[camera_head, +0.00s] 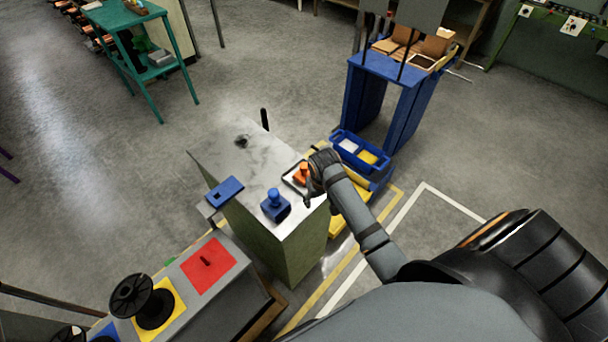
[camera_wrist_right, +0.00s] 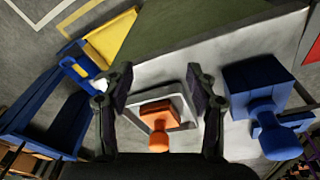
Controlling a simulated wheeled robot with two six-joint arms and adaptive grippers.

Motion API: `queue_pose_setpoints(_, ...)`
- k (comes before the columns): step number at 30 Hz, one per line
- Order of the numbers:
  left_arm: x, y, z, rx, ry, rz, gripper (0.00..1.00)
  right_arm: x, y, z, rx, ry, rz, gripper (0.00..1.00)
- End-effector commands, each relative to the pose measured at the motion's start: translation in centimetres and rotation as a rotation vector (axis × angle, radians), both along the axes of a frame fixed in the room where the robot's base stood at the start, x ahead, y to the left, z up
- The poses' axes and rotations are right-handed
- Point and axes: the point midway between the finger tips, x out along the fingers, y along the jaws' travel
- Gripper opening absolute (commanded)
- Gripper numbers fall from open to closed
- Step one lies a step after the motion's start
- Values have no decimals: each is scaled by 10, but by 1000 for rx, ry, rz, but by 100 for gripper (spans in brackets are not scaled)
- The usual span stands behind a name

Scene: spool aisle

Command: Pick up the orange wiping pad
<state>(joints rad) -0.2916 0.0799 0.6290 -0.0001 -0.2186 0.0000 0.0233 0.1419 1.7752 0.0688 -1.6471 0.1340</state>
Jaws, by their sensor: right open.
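The orange wiping pad (camera_head: 301,175) has a rounded knob handle and sits in a shallow grey tray (camera_head: 289,182) on the metal-topped cabinet (camera_head: 230,150). My right gripper (camera_head: 312,190) is at the tray, on its right side in the head view, and partly covers it. In the right wrist view the gripper (camera_wrist_right: 160,95) is open. The orange pad (camera_wrist_right: 158,120) shows between its two fingers, with its knob toward the camera. My left gripper is not in view.
A blue pad with a knob (camera_head: 275,205) stands on the same top, close to the tray. A blue block (camera_head: 225,190) is at the cabinet's left edge. A blue bin (camera_head: 358,150) with white and yellow items stands just beyond the arm.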

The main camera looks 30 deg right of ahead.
Motion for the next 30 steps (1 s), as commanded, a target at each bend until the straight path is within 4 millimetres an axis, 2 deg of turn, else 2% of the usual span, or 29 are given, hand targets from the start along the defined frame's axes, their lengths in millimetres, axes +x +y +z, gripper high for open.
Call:
queue_pose_setpoints(1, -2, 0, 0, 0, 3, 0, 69, 14, -2, 8, 4, 5, -16, 58)
queue_pose_setpoints(5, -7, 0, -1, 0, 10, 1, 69, 48, -8, 29, 21, 38, -71, 58)
queue_pose_setpoints(9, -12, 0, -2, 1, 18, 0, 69, 86, -14, 65, 48, 78, -136, 58)
queue_pose_setpoints(12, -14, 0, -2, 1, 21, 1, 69, 108, -18, 93, 68, 111, -182, 58)
queue_pose_setpoints(16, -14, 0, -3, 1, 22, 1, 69, 122, -20, 117, 86, 138, -215, 58)
queue_pose_setpoints(19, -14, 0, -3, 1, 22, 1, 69, 124, -20, 123, 90, 144, -224, 58)
queue_pose_setpoints(22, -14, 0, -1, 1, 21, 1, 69, 124, -20, 119, 90, 146, -224, 58)
queue_pose_setpoints(30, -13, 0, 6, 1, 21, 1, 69, 124, -19, 76, 89, 146, -222, 58)
